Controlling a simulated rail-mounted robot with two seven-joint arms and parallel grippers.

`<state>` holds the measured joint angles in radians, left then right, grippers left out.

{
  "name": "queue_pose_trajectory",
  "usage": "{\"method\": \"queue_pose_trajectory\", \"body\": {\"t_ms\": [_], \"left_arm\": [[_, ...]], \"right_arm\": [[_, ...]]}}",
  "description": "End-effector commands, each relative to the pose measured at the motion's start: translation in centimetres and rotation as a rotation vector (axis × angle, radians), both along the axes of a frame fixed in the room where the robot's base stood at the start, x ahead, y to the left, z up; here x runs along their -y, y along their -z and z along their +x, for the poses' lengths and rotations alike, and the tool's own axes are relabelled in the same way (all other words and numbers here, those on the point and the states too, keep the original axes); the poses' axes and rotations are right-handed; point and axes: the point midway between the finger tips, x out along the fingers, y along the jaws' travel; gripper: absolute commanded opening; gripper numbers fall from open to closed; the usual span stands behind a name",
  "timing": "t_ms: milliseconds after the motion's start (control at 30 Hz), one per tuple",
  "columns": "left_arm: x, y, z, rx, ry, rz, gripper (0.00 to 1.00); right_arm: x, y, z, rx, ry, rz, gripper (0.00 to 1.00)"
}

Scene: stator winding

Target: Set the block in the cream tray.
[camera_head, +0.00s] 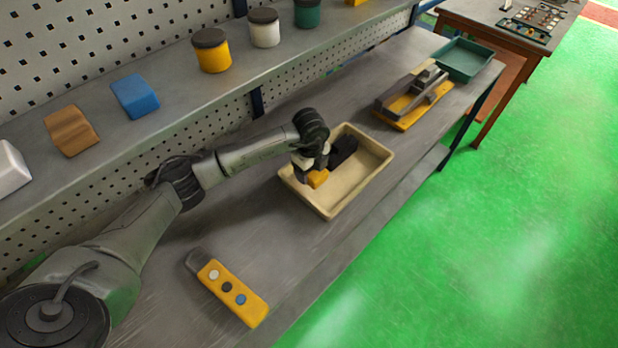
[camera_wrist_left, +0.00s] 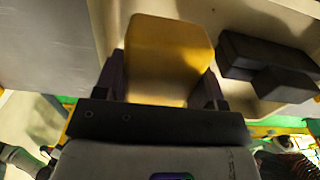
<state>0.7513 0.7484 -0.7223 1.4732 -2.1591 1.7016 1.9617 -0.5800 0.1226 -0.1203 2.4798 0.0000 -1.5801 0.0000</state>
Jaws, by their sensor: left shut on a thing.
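A yellow block (camera_head: 318,179) is held in my left gripper (camera_head: 309,171), over the left part of the cream tray (camera_head: 352,186). In the left wrist view the yellow block (camera_wrist_left: 168,58) sits between the two fingers of the left gripper (camera_wrist_left: 165,88), which are shut on it. The cream tray (camera_wrist_left: 108,22) shows behind it there. I cannot tell whether the block touches the tray floor. My right gripper is not in view.
A dark stepped block (camera_wrist_left: 268,68) lies in the tray, right of the yellow block; it also shows in the head view (camera_head: 344,148). A yellow-based fixture (camera_head: 405,112) and a green tray (camera_head: 462,60) stand farther back. A yellow button box (camera_head: 232,290) lies in front.

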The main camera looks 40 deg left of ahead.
Motion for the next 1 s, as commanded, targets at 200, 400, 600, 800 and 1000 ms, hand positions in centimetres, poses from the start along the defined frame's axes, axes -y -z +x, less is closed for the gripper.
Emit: {"method": "queue_pose_trajectory", "body": {"t_ms": [200,400,600,800,1000], "left_arm": [[-0.6,0.5,-0.2,0.0,0.0,0.0,0.34],[-0.5,2.6,-0.2,-0.002,0.001,-0.001,0.34],[-0.5,4.4,-0.2,0.001,0.0,0.0,0.34],[-0.5,4.3,-0.2,0.001,0.0,0.001,0.34],[-0.5,4.7,-0.2,0.0,0.001,0.001,0.65]], "right_arm": [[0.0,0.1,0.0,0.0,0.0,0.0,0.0],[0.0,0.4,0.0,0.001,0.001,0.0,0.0],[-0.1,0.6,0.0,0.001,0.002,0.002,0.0],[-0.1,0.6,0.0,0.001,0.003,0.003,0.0],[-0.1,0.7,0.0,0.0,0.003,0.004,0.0]]}}
